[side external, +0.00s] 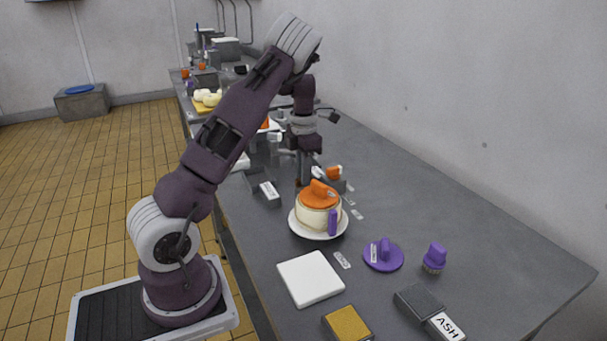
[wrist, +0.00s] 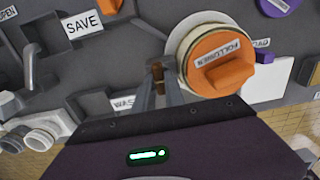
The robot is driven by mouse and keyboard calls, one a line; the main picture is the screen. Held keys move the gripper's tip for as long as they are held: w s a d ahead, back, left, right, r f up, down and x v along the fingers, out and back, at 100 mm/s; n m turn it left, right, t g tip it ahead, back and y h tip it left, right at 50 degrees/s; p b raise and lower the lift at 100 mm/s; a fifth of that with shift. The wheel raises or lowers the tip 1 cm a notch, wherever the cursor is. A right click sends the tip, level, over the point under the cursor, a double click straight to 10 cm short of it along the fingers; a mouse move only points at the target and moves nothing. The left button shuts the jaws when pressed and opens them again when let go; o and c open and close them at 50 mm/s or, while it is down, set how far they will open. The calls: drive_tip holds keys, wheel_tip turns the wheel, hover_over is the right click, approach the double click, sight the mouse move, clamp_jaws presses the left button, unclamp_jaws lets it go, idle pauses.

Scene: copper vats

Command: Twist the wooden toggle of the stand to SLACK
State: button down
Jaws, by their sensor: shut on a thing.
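The wooden toggle (wrist: 158,76) shows as a small brown piece between the fingers in the wrist view. My gripper (wrist: 160,88) is shut on it, and the fingers hide much of it. In the side external view my gripper (side external: 303,180) points down at the table behind the pot with the orange lid. The toggle is too small to make out clearly there. The stand under the toggle is mostly hidden by my gripper, and I cannot read a SLACK mark or tell which way the toggle is turned.
An orange-lidded cream pot (side external: 318,211) on a white plate stands close beside my gripper. A SAVE label (wrist: 82,24) is on a grey block nearby. A white square board (side external: 310,278), purple lid (side external: 383,262) and purple-topped brush (side external: 435,258) lie nearer the front.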

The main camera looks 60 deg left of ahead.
idle(0.4)
drive_tip(key=c, duration=1.4)
unclamp_jaws()
